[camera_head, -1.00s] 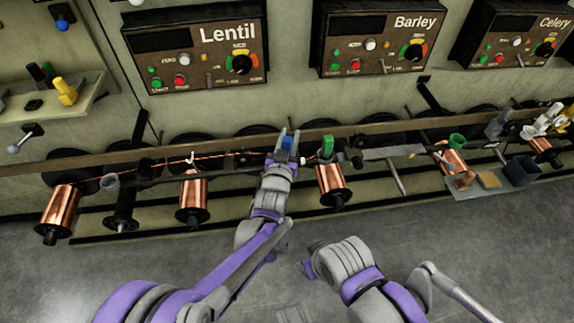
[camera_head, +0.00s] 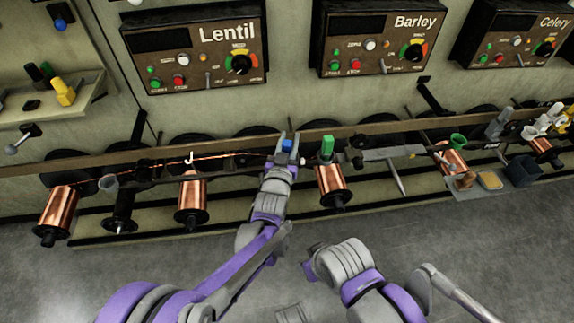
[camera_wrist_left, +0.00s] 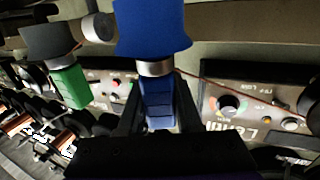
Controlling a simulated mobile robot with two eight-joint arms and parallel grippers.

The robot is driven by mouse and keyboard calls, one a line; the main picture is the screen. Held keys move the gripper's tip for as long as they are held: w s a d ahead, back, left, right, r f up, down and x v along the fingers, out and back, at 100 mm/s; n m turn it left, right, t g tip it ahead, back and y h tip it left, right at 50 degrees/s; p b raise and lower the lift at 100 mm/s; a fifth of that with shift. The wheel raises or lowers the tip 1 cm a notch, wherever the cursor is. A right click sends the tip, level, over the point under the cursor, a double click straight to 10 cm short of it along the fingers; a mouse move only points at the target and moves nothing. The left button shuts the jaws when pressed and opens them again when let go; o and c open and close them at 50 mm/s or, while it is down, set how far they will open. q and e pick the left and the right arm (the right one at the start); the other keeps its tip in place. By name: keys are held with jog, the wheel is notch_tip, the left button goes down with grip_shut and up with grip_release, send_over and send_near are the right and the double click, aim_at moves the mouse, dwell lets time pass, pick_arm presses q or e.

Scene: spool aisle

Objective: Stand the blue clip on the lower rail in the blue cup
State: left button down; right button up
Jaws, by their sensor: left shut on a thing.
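My left gripper (camera_head: 288,140) is at the lower rail (camera_head: 225,172), its fingers on either side of the blue clip (camera_head: 287,145). In the left wrist view the gripper (camera_wrist_left: 158,108) is shut on the blue clip (camera_wrist_left: 158,90), with a metal band and a wider blue part above the fingers. I cannot tell whether the clip still touches the rail. A dark blue cup-like container (camera_head: 522,170) stands at the right end of the tray, far to the right of the gripper. My right arm shows at the bottom, but I cannot make out its gripper.
A green clip (camera_head: 326,146) stands close to the right of my left gripper, above a copper spool (camera_head: 332,182). A reddish wire (camera_head: 225,156) runs along the rail to the left.

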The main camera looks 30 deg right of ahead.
pick_arm(q)
jog(key=c, duration=0.5)
grip_release()
jog(key=p+v, duration=0.1)
jog(key=v, duration=0.9)
jog(key=shift+s+a, duration=0.25)
jog(key=shift+s, duration=0.05)
